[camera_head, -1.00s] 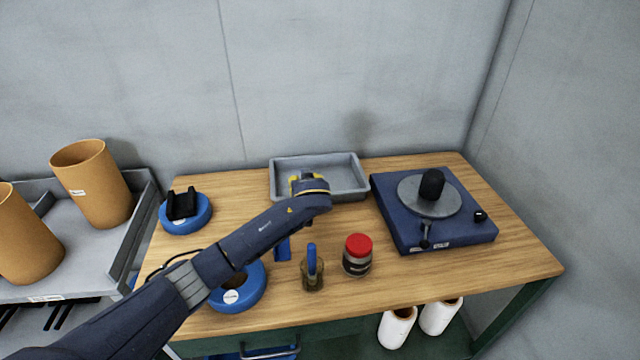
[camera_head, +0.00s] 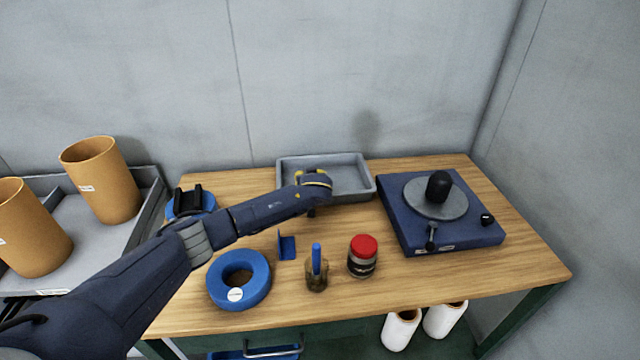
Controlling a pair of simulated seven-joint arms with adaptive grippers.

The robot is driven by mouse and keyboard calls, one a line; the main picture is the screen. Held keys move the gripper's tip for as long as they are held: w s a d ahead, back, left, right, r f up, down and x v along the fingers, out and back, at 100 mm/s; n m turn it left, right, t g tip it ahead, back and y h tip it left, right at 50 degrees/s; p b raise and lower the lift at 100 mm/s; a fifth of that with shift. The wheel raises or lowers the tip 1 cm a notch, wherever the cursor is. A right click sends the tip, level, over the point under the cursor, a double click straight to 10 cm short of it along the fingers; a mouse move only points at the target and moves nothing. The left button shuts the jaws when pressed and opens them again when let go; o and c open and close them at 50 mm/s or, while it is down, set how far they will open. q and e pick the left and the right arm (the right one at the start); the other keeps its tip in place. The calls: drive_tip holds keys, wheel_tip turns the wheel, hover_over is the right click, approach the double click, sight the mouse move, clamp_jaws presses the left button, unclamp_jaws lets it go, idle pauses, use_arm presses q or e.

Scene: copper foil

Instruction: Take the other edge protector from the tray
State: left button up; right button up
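The grey tray (camera_head: 368,190) stands at the back middle of the table. The part of its floor that I can see is bare; my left arm hides its front left part, and no edge protector shows in it. My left gripper (camera_head: 311,211) is at the tray's front left edge, pointing down. Its fingers are small, dark and mostly hidden, so I cannot tell whether they are open or hold anything. A small blue angled piece (camera_head: 287,246), perhaps an edge protector, stands on the table in front of the tray. My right gripper is not in view.
A blue ring (camera_head: 256,290), a brown jar with a blue handle (camera_head: 316,278) and a red-lidded jar (camera_head: 361,262) stand near the front. A blue turntable device (camera_head: 440,236) is at right. A blue holder with black top (camera_head: 189,200) sits behind my arm.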

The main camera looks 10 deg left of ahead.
use_arm(q)
clamp_jaws()
drive_tip(key=shift+r, duration=0.1)
idle(0.7)
